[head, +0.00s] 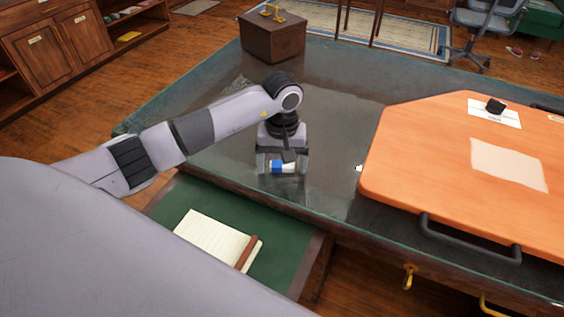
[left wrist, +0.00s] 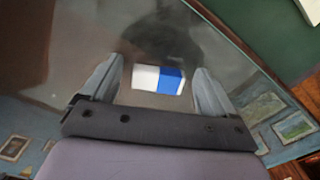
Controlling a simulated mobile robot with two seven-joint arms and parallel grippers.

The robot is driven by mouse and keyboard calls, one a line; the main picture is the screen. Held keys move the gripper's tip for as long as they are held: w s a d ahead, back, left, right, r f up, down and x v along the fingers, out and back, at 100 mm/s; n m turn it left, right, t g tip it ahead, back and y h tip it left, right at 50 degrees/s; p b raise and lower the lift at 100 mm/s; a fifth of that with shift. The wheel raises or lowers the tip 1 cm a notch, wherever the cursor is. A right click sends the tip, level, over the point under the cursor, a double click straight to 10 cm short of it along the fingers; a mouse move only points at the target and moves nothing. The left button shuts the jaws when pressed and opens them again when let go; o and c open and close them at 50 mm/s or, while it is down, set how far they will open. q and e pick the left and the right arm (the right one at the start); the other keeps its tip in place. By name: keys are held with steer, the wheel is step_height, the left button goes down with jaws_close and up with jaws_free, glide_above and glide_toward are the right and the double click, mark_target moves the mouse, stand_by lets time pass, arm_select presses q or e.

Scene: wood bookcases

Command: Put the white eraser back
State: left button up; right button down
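The white eraser (head: 289,168) with a blue band lies on the dark glossy desk top (head: 225,150), near its front edge. My left gripper (head: 283,165) points down over it with one finger on each side. In the left wrist view the eraser (left wrist: 158,79) sits between the two spread fingers (left wrist: 158,92), with a gap on both sides. The gripper is open and holds nothing. An open drawer (head: 167,200) with a green lining is below the desk's front edge, left of centre. My right gripper is not in view.
A cream notepad (head: 212,240) and a brown stick-like thing (head: 249,253) lie in the drawer. An orange board (head: 420,165) with a dark handle (head: 470,243) covers the desk's right side. A wooden box (head: 272,40) stands at the back. The desk left of my gripper is clear.

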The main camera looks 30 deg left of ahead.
mark_target(282, 168)
arm_select(q)
steer(key=shift+r, duration=0.1)
step_height(282, 168, up, 12)
stand_by(0.6)
stand_by(0.4)
